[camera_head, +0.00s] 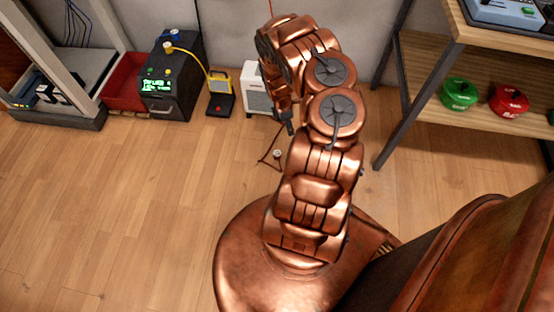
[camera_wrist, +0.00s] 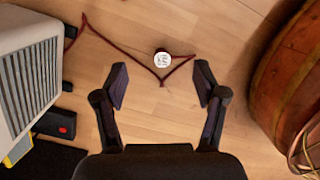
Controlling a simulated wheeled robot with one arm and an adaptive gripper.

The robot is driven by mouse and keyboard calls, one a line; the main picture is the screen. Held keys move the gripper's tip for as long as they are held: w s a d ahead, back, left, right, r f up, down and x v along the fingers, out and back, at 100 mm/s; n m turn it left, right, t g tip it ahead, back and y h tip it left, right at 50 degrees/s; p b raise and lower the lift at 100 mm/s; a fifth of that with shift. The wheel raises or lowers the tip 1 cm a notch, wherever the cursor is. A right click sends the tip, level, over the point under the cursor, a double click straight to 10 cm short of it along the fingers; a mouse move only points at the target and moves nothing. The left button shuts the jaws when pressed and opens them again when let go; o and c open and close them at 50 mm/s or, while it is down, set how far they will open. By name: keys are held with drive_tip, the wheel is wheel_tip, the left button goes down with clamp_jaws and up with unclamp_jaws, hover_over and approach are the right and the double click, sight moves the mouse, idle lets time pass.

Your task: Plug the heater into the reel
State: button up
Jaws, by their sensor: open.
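The white heater (camera_head: 257,88) stands on the floor by the back wall, partly hidden behind my arm. Its grille side (camera_wrist: 28,75) fills the left of the wrist view. A dark red cord (camera_wrist: 105,40) runs from it over the floor to a small plug (camera_wrist: 162,59) with a round white face turned up. The plug also shows in the head view (camera_head: 278,153). My gripper (camera_wrist: 160,82) is open and empty above the floor, pointing down; the plug appears just beyond the gap between the fingertips. I cannot surely identify the reel.
A yellow stand on a black base (camera_head: 220,95), a dark box with a green display (camera_head: 172,80) and a red bin (camera_head: 125,95) line the wall. Round green (camera_head: 459,93) and red (camera_head: 509,101) items sit on the right shelf. The left floor is clear.

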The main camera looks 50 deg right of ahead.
drive_tip(key=n+t+y+b, duration=0.1)
drive_tip(key=n+b, duration=0.1)
drive_tip(key=b, duration=0.1)
hover_over(277, 153)
drive_tip(key=d, duration=0.1)
wheel_tip(277, 153, down, 11)
drive_tip(key=shift+d+r, duration=0.1)
drive_tip(key=shift+d, duration=0.05)
drive_tip(key=shift+w+a+f+t, duration=0.25)
drive_tip(key=shift+f+t, duration=0.05)
drive_tip(key=shift+f, duration=0.25)
drive_tip(key=shift+f+b, duration=0.85)
drive_tip(key=shift+f, duration=0.45)
drive_tip(key=shift+f, duration=0.1)
drive_tip(key=f+b, duration=0.3)
drive_tip(key=f, duration=0.1)
drive_tip(key=shift+s+a+b, duration=0.25)
drive_tip(key=shift+a+b, duration=0.1)
drive_tip(key=shift+b, duration=0.05)
drive_tip(key=shift+f+b, duration=0.4)
drive_tip(key=shift+f, duration=0.15)
